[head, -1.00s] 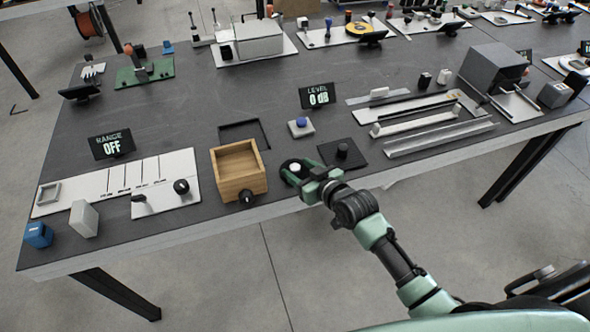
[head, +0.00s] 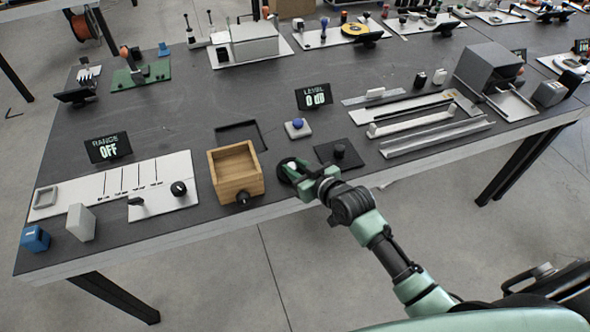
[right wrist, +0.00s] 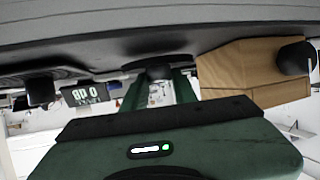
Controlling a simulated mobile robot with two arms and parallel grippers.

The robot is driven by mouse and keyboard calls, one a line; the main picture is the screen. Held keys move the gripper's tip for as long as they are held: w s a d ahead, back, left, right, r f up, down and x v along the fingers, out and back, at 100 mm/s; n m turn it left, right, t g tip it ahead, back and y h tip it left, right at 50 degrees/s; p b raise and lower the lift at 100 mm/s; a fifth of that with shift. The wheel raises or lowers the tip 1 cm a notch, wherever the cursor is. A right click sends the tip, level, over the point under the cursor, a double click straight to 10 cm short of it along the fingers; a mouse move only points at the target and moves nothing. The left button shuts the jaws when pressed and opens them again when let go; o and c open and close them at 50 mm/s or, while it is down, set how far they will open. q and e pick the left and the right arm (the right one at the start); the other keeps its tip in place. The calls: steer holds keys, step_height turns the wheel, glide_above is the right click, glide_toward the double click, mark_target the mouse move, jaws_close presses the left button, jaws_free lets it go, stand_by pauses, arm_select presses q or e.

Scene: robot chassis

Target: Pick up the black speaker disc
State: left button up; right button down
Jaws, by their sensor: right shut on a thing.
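The black speaker disc (head: 284,172) is a round dark piece near the front edge of the table, right of the wooden box, in the head view. A small pale spot shows on it. My right gripper (head: 298,176) reaches in from the front right and is shut on the disc, partly covering it. In the right wrist view, which looks upside down, a dark rounded piece (right wrist: 160,67) sits between the green fingers (right wrist: 161,88). I cannot tell whether the disc is clear of the table top. My left gripper is not in view.
The open wooden box (head: 236,173) stands close left of the gripper. A black pad with a knob (head: 339,152) lies close to its right. A grey block with a blue button (head: 299,129) and the LEVEL display (head: 314,97) are behind. The table's front edge runs below.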

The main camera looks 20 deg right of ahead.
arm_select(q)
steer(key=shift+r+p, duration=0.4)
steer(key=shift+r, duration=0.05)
arm_select(e)
step_height(320, 180, up, 19)
stand_by(0.6)
